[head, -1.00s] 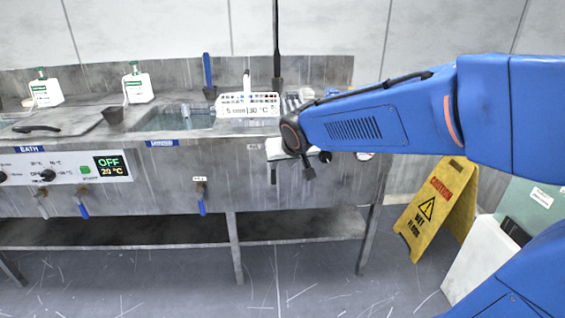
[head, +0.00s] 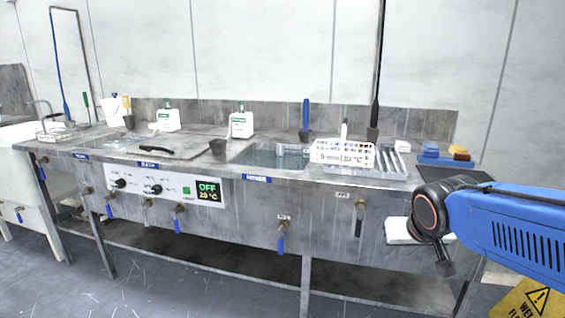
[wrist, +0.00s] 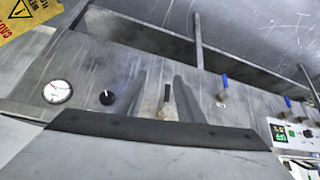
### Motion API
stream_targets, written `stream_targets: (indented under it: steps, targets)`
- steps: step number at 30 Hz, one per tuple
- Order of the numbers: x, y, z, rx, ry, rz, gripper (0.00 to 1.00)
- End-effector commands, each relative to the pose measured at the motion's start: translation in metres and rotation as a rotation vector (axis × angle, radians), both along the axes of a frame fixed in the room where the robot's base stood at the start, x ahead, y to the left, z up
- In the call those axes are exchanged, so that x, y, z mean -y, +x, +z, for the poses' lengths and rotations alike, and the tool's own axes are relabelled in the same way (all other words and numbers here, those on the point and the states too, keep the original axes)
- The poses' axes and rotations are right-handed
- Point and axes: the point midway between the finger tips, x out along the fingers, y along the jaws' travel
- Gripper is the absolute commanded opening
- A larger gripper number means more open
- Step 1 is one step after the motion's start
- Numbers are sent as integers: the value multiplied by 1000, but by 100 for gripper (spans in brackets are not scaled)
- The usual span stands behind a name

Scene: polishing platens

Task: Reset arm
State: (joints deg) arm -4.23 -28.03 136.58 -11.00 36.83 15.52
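My blue arm reaches in from the right in the head view, in front of the right end of the steel bench (head: 330,225). My gripper (wrist: 168,98) shows in the wrist view as two grey tapered fingers, standing apart beyond a broad pale body with a dark edge. The bench front shows between them and I see nothing held, so it looks open. In the head view a pale part of the hand shows beside the dark wrist joint; the fingers cannot be made out there.
A white rack (head: 342,153) stands beside the water basin (head: 268,158) on the bench. Two white bottles (head: 166,118) (head: 241,122), a grey cup (head: 218,147) and coloured blocks (head: 459,152) are also there. A yellow caution sign (head: 525,301) stands at lower right. Floor at lower left is clear.

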Motion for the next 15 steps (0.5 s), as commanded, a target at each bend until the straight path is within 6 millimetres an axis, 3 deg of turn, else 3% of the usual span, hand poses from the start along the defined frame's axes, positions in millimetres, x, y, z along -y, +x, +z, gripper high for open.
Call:
stream_targets:
  steps: [3, 9, 15]
  targets:
    - [6, -47, -8, -49, 1, 9, 34]
    - [6, -118, -28, -136, 14, 42, 34]
    - [1, -161, -44, -191, 30, 77, 34]
